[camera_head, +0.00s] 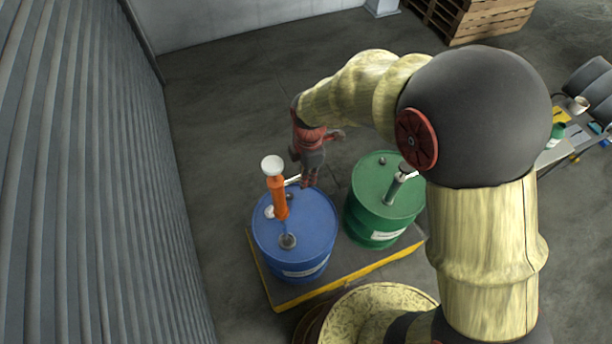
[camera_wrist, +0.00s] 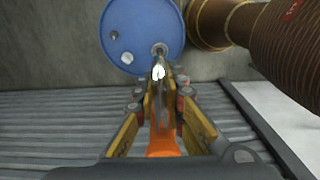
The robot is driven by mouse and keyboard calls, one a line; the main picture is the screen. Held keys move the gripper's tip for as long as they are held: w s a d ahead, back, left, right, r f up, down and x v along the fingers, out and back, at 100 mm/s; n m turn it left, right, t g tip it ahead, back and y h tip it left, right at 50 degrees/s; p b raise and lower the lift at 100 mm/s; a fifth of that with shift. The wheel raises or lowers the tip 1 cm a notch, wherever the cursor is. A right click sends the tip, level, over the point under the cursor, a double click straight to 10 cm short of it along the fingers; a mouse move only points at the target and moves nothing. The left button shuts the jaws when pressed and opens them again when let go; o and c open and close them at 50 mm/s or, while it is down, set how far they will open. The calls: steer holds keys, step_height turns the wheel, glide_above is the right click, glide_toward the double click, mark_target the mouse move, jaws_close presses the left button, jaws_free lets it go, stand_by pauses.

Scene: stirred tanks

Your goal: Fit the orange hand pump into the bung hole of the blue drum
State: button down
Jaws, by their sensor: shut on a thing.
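The orange hand pump (camera_head: 278,200) stands nearly upright over the top of the blue drum (camera_head: 300,250), with a white round top. Its lower end is close to a grey ringed opening (camera_head: 288,241) near the drum's front edge; I cannot tell whether it is inside. My gripper (camera_head: 308,181) is just right of the pump, above the drum. In the wrist view, my gripper (camera_wrist: 166,98) is shut on the pump, whose orange part (camera_wrist: 164,148) shows low between the fingers.
A corrugated wall (camera_head: 90,170) rises at the left. Pallets (camera_head: 470,20) and a cluttered table (camera_head: 565,150) are farther off.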

steer(key=shift+f+b, duration=0.95)
steer(key=shift+f, duration=0.35)
stand_by(0.4)
step_height(320, 180, down, 6)
steer(key=b, duration=0.4)
stand_by(0.6)
stand_by(0.3)
step_height(320, 180, down, 8)
steer(key=b, duration=0.5)
steer(key=shift+b, duration=0.4)
stand_by(0.5)
steer(key=shift+f, duration=0.1)
step_height(320, 180, down, 10)
steer(key=b, duration=0.6)
steer(key=shift+r+b, duration=0.25)
steer(key=shift+b, duration=0.15)
stand_by(0.9)
